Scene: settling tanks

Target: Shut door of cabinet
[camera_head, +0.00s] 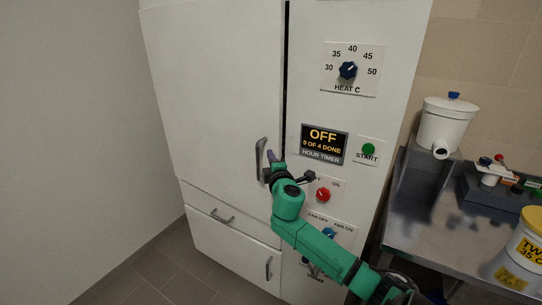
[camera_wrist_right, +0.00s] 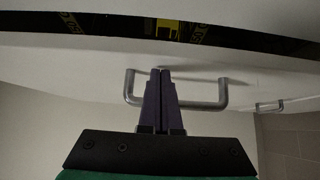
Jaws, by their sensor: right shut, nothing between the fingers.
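The white cabinet door (camera_head: 215,90) fills the upper left of the head view. A narrow dark gap runs along its right edge beside the control panel. The door's grey bar handle (camera_head: 261,160) is near its lower right edge, and it also shows in the right wrist view (camera_wrist_right: 205,104). My right gripper (camera_head: 271,155), with purple fingers, is just right of the handle in the head view. In the right wrist view the fingers (camera_wrist_right: 160,72) are shut together and empty, overlapping the handle. I cannot tell whether they touch the door. My left gripper is not in view.
The control panel right of the door has a heat dial (camera_head: 347,71), a timer display (camera_head: 324,143), a green start button (camera_head: 368,150) and a red knob (camera_head: 323,195). Drawers sit below the door. A metal bench (camera_head: 398,215) with a white tank (camera_head: 446,122) stands at right.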

